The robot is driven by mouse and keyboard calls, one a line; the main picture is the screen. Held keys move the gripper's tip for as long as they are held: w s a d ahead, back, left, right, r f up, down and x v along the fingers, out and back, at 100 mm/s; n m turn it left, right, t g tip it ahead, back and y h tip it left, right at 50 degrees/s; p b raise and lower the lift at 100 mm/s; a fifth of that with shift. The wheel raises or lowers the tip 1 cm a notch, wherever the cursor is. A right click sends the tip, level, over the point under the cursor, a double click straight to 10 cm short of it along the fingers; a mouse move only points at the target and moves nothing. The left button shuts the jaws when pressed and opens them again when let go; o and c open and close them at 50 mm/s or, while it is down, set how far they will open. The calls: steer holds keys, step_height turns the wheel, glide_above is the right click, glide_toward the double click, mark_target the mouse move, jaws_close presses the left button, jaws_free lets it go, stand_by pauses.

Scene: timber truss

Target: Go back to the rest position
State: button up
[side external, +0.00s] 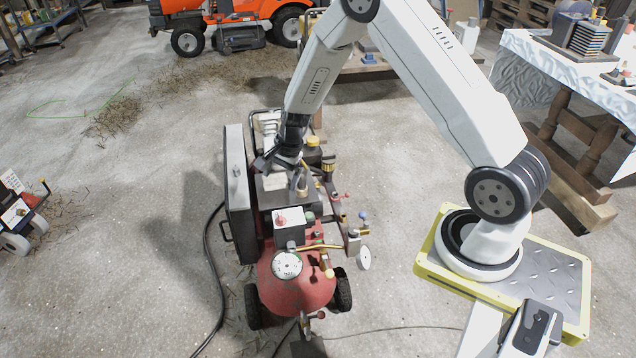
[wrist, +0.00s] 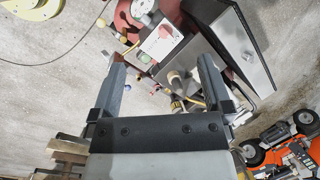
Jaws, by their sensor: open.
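My gripper (side external: 282,163) points down over the top of a red air compressor on wheels. In the wrist view my gripper (wrist: 161,66) has its two grey fingers wide apart, with nothing held between them. The compressor's fittings show between and beyond the fingers, but I cannot tell whether the fingers touch any of them. The compressor (side external: 290,285) has a red tank, a gauge, valves and a white switch box (side external: 289,220). Part of its top is hidden behind my gripper.
A tall dark panel (side external: 238,185) stands at the compressor's left side. A black hose (side external: 209,255) lies on the floor. An orange tractor (side external: 240,22) is at the back, and a cloth-covered table (side external: 570,75) is at the right. The floor left of the compressor is mostly clear.

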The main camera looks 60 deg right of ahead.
steer(key=s+a+r+n+h, duration=0.1)
steer(key=s+a+r+n, duration=0.3)
steer(key=s+r+n, duration=0.3)
steer(key=s+a+r+n+h, duration=0.1)
steer(key=s+a+r+n, duration=0.3)
steer(key=s+r+n, duration=0.3)
steer(key=shift+s+a+n, duration=0.3)
steer(key=shift+s+n, duration=1)
steer(key=shift+s, duration=0.95)
